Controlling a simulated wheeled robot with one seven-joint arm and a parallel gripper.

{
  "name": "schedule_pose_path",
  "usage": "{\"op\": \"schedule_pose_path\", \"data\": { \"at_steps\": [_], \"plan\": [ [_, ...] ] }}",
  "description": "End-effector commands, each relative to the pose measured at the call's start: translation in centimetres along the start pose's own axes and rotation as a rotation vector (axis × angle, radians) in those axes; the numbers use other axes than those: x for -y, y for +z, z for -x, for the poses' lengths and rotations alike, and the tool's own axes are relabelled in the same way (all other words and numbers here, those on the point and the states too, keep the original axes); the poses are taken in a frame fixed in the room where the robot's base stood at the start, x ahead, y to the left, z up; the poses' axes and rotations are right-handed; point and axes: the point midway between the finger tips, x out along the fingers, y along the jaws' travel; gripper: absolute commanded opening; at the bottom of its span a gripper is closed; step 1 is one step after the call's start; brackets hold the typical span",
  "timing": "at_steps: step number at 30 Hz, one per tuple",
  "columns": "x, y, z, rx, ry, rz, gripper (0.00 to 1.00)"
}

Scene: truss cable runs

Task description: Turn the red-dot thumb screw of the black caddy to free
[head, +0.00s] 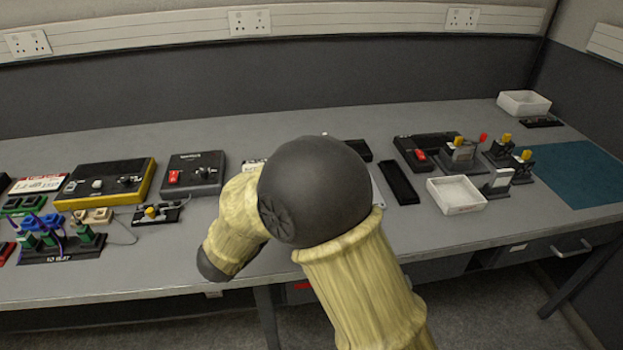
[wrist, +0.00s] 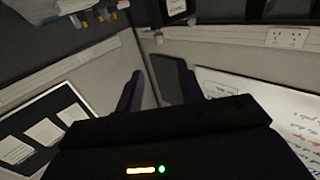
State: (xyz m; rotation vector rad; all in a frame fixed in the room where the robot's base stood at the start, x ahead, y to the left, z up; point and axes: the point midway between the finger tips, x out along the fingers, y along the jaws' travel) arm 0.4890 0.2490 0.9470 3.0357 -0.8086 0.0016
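I cannot clearly make out the black caddy or a red dot. At the right of the table in the head view, a cluster of small dark holders (head: 497,156) carries yellow knobs (head: 525,155) and one red knob (head: 483,137). They are too small to tell which is the caddy's thumb screw. My gripper (wrist: 160,88) shows in the wrist view with its two dark fingers apart and nothing between them. It points at the room's walls, away from the table things. In the head view my arm hides the gripper and the table's middle.
A white open tray (head: 457,207) stands just in front of the holders. A black box with a red switch (head: 421,154) is left of them, and a teal mat (head: 575,175) is right. Several control boxes, including a yellow-edged one (head: 106,183), and cables fill the left side.

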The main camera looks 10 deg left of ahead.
Motion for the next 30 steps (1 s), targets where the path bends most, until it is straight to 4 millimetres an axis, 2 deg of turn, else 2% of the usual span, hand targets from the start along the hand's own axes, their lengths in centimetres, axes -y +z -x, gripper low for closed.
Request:
{"op": "schedule_pose_path", "data": {
  "at_steps": [3,6,21,26,30],
  "plan": [
    [0.1,0.0,1.8,0.001,-0.003,-0.001,0.38],
    [0.0,0.0,2.6,0.001,-0.001,0.000,0.38],
    [0.0,0.0,2.8,0.001,0.000,0.000,0.38],
    [0.1,0.0,1.5,0.021,-0.032,-0.017,0.38],
    [0.4,0.1,-1.6,0.086,-0.131,-0.059,0.38]
  ]
}}
